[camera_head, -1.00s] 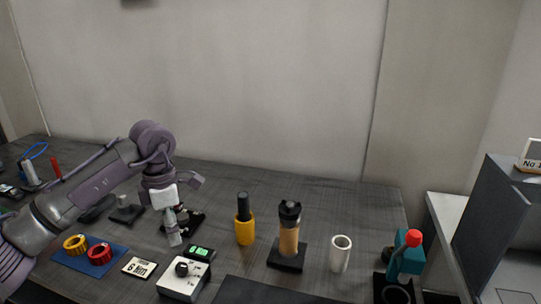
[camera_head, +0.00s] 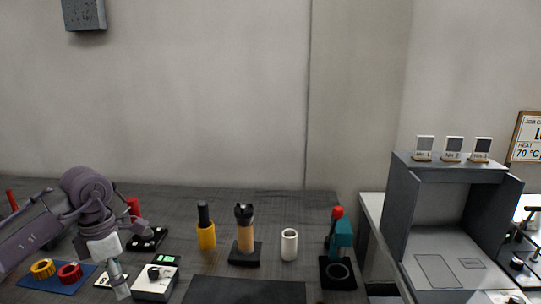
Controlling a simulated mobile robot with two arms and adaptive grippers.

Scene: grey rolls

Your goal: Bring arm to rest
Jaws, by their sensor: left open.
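My left arm comes in from the left, and its gripper (camera_head: 120,289) points down at the front left of the dark table (camera_head: 270,205). The jaws are open and I see nothing held between them. The gripper overlaps the small white card (camera_head: 103,280) and lies just left of the white box with a black knob (camera_head: 154,283). Whether it touches either one I cannot tell. My right gripper is not in view.
A blue mat (camera_head: 62,285) holds a yellow ring (camera_head: 43,268) and a red ring (camera_head: 69,272). A yellow holder (camera_head: 206,236), a stand with a tan-handled tool (camera_head: 245,240), a white cup (camera_head: 289,245) and a teal device (camera_head: 341,238) stand to the right. A grey open cabinet (camera_head: 400,208) is farther right.

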